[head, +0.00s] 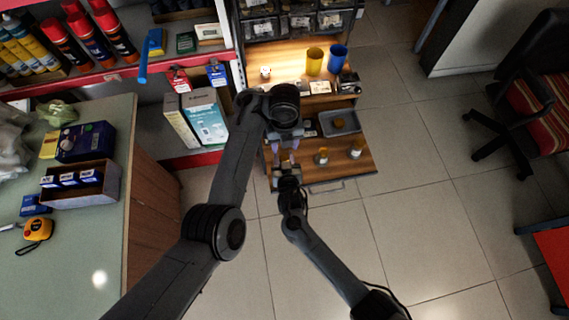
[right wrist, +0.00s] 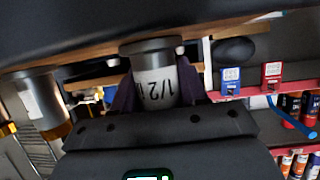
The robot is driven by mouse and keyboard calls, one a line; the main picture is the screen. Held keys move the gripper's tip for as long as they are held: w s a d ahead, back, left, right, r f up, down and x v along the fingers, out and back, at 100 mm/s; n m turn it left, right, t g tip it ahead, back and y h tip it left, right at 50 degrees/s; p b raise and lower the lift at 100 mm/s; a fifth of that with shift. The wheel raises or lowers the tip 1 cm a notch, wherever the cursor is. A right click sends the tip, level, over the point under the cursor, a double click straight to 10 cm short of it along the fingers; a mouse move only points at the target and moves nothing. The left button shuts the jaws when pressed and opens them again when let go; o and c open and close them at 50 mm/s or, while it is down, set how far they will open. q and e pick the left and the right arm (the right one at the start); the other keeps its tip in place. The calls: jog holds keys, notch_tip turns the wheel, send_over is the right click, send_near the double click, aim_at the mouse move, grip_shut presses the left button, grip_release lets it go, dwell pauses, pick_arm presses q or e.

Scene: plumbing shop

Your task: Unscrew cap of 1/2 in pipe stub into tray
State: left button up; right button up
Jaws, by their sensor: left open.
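The pipe stub marked 1/2 (right wrist: 155,84) stands on its grey flange in the right wrist view, which looks upside down. My right gripper (right wrist: 157,92) has a purple finger on each side of the stub, both seeming to touch it. The stub's cap end is hidden by the gripper body. In the head view, my left gripper (head: 285,145) points down over the same spot with its purple fingers apart. My right gripper reaches in from below it. The grey tray (head: 353,122) lies to the right with a small brownish piece (head: 339,123) in it.
Two more capped stubs (head: 321,156) (head: 354,151) stand on the wooden board right of my grippers. Yellow (head: 314,61) and blue (head: 337,58) cups stand on the shelf behind. A counter (head: 75,255) is at left.

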grip_shut()
jog(key=o, duration=0.8)
grip_release()
pick_arm(q)
jog(key=shift+r, duration=0.1)
pick_arm(e)
jog(key=shift+s+r, duration=0.1)
jog(key=shift+s, duration=0.05)
jog(key=shift+s+r+p, duration=0.1)
jog(key=shift+s+p, duration=0.15)
jog(key=shift+p, duration=0.05)
pick_arm(q)
notch_tip(320, 180, up, 4)
jog(key=p, duration=0.4)
jog(key=shift+r, duration=0.15)
pick_arm(e)
jog(key=v, duration=1)
jog(key=shift+c, duration=0.3)
